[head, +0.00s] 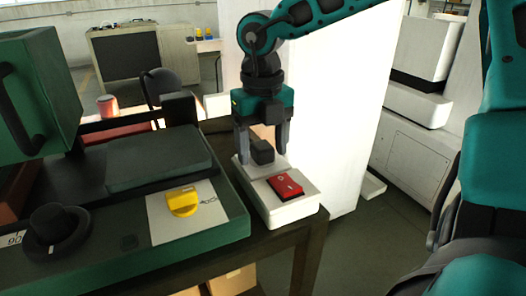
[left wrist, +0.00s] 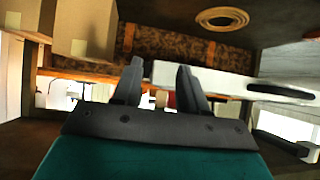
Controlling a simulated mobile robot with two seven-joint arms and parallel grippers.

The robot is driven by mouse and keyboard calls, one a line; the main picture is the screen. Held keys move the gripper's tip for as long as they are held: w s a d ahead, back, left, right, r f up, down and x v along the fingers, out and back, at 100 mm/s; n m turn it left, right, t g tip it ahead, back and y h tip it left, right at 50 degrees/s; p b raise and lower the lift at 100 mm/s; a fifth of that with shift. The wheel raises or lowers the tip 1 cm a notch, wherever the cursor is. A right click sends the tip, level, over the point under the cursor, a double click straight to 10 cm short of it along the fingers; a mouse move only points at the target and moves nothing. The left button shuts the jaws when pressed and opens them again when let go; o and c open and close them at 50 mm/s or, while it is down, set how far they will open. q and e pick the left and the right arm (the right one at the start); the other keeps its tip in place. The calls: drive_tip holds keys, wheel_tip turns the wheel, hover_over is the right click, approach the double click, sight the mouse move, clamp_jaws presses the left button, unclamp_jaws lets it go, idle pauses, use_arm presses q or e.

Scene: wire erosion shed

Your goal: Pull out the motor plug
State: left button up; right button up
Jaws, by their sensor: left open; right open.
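The black motor plug (head: 262,153) stands upright at the back end of a white power strip box (head: 293,212), which also carries a red switch (head: 285,186). My right gripper (head: 262,148) points down over the box with its fingers open. One finger is on each side of the plug, with a visible gap around it. Whether the plug is fully seated cannot be told. My left gripper (left wrist: 161,66) shows only in the left wrist view, open, with nothing between its fingers.
Left of the box, the green machine bench (head: 190,244) bears a yellow knob (head: 183,201) and a black dial (head: 58,224). A white panel (head: 345,110) stands close behind the box. Cardboard boxes (left wrist: 87,22) show in the left wrist view.

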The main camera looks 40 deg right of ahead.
sight(262, 144)
idle(0.3)
drive_tip(key=shift+b, duration=0.35)
drive_tip(key=shift+c, duration=0.5)
clamp_jaws()
drive_tip(key=shift+r, duration=0.2)
drive_tip(key=shift+r+p, duration=0.45)
drive_tip(key=shift+r, duration=0.25)
drive_tip(key=shift+r+p, duration=1.15)
drive_tip(key=shift+r, duration=1)
